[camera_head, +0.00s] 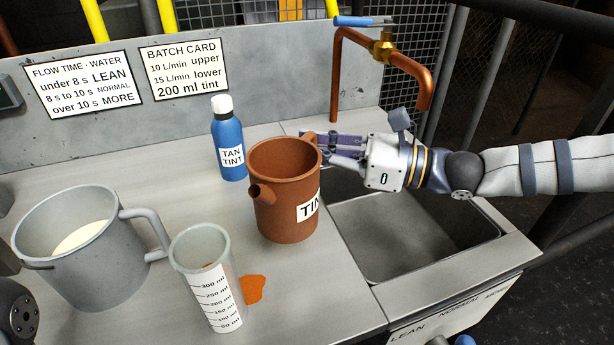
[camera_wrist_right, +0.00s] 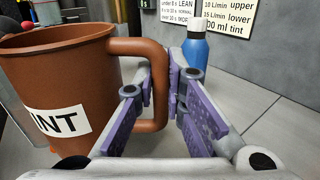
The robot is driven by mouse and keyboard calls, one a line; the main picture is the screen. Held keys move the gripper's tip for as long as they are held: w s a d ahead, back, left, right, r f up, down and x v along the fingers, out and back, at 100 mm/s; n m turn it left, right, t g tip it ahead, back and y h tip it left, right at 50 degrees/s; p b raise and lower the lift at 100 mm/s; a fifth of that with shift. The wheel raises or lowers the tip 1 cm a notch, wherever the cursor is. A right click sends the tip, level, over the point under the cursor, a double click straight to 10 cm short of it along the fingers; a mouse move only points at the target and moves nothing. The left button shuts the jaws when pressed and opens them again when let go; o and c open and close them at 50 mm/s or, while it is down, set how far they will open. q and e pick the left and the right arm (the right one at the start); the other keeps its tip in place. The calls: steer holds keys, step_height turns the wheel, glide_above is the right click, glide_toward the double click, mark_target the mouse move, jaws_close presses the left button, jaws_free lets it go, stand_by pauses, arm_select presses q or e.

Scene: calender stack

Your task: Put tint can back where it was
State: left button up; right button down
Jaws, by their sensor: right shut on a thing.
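The tint can (camera_head: 280,215) is a brown-red pot with a short spout on its left side and a white label reading "TIN". It looks upright, beside the sink's left edge; I cannot tell whether its base touches the counter. My right gripper (camera_head: 328,145) comes in from the right and is shut on the can's handle (camera_head: 311,138). In the right wrist view, the can (camera_wrist_right: 60,85) fills the left and the purple finger pads (camera_wrist_right: 158,92) stand on both sides of the handle (camera_wrist_right: 157,60). My left gripper does not show.
A blue tan tint bottle (camera_head: 229,150) stands behind the can. A measuring beaker (camera_head: 208,285) stands in front, beside an orange spill (camera_head: 254,289). A grey jug (camera_head: 90,265) with pale liquid is at left. The sink (camera_head: 400,240) and copper tap (camera_head: 335,80) are at right.

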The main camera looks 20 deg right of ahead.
steer(key=shift+w+d+f+b, duration=0.15)
steer(key=shift+w+f, duration=0.4)
steer(key=shift+f, duration=0.6)
steer(key=shift+w+a+f+b, duration=0.1)
steer(key=shift+w+f+b, duration=0.15)
steer(key=shift+w+f, duration=0.6)
steer(key=shift+w+d+f+b, duration=0.1)
steer(key=shift+w+f+b, duration=0.15)
steer(key=shift+f, duration=1.2)
steer(key=shift+f, duration=0.25)
steer(key=c, duration=1.7)
jaws_free()
steer(key=shift+o, duration=0.2)
